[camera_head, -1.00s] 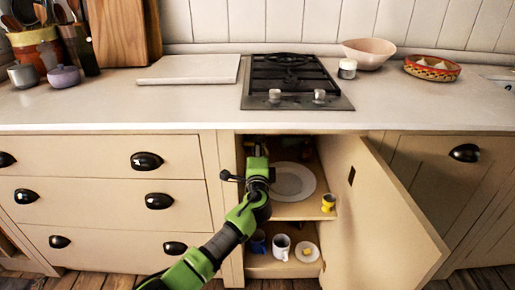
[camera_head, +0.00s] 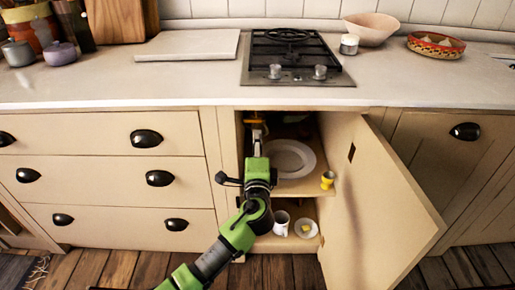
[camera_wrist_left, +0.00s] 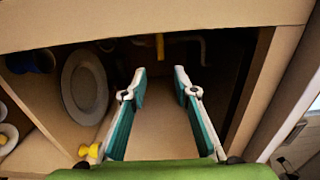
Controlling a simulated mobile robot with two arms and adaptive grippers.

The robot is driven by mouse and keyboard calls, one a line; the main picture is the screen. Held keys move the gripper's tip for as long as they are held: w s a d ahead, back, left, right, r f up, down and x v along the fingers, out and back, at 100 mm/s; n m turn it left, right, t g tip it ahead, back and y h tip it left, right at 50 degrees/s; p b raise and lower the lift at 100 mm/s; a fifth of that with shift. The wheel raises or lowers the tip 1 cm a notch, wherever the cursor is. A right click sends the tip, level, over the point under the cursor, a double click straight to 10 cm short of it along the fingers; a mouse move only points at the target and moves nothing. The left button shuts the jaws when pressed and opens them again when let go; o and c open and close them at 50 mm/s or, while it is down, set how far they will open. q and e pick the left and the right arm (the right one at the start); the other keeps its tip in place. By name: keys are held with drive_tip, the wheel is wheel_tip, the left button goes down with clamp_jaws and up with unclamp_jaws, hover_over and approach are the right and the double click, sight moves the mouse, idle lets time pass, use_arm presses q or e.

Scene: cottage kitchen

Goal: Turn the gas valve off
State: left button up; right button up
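A yellow handle, likely the gas valve (camera_wrist_left: 160,46), hangs at the top back of the open cabinet in the left wrist view, near a pale bent pipe (camera_wrist_left: 203,48). An orange-yellow patch, likely the same valve (camera_head: 254,118), shows under the countertop in the head view. My left gripper (camera_wrist_left: 160,74) is open and empty inside the cabinet opening, its fingers pointing toward the handle with a gap between them. In the head view the left gripper (camera_head: 256,136) partly covers the cabinet's upper left interior. My right gripper is in neither view.
A white plate (camera_head: 288,158) and a yellow egg cup (camera_head: 328,180) stand on the shelf. A mug (camera_head: 281,223) and small dish (camera_head: 306,228) sit below. The open cabinet door (camera_head: 375,205) bounds the right side. The stove (camera_head: 290,58) is above.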

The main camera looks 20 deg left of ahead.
use_arm(q)
drive_tip(key=shift+v, duration=1)
